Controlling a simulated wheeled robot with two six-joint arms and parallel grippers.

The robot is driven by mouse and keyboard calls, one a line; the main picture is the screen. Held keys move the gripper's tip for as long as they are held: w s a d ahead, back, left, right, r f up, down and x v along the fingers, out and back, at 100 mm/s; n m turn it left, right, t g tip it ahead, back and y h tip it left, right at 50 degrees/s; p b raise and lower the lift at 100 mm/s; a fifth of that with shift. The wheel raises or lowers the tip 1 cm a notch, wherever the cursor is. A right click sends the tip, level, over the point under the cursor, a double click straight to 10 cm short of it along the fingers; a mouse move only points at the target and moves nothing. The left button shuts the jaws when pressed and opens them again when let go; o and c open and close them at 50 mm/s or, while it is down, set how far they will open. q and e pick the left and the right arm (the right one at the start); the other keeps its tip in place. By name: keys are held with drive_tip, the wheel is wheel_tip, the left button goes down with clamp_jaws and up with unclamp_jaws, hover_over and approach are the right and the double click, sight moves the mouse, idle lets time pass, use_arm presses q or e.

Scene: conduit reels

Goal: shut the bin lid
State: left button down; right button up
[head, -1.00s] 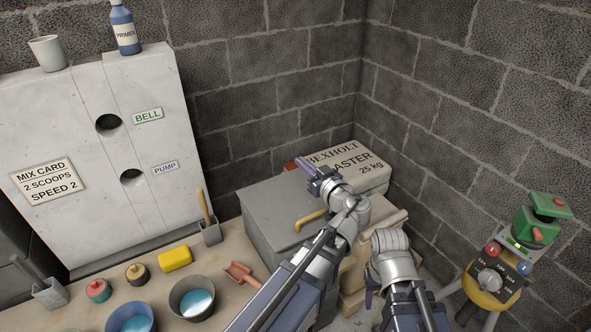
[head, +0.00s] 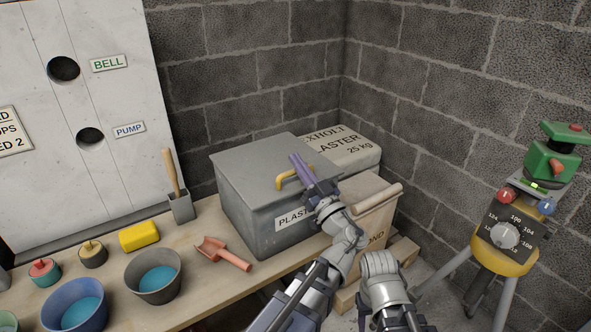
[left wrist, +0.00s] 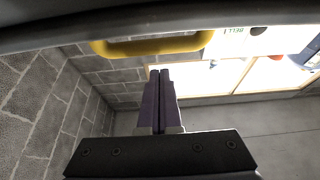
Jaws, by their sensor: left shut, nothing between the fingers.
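The grey bin (head: 237,208) stands on the bench with a label reading "PLAST..." partly hidden by my left arm. Its grey lid (head: 252,161) appears to lie flat over the top, with no gap that I can see. A yellow handle (head: 284,181) sits on the lid; it also shows in the left wrist view (left wrist: 150,46). My left gripper (head: 298,161) is shut and empty, its purple fingers over the lid beside the handle's right end. I cannot tell whether they touch it. My right gripper is mostly cut off at the bottom edge.
A plaster sack (head: 345,150) lies behind the bin, and another sack (head: 372,225) is at its right. A red scoop (head: 222,254), yellow sponge (head: 139,236) and buckets (head: 153,278) occupy the bench. A tripod instrument (head: 506,235) stands at right.

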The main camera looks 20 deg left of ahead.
sight(300, 188)
use_arm(q)
drive_tip(key=shift+s+d+f+b, duration=0.15)
drive_tip(key=shift+d+f+b, duration=0.05)
drive_tip(key=shift+f+b, duration=0.6)
drive_tip(key=shift+s+d+f+b, duration=0.15)
drive_tip(key=shift+f+b, duration=0.45)
drive_tip(key=shift+f, duration=0.3)
drive_tip(key=shift+f, duration=0.1)
wheel_tip(300, 188, up, 10)
drive_tip(key=p, duration=1)
drive_tip(key=shift+r, duration=0.2)
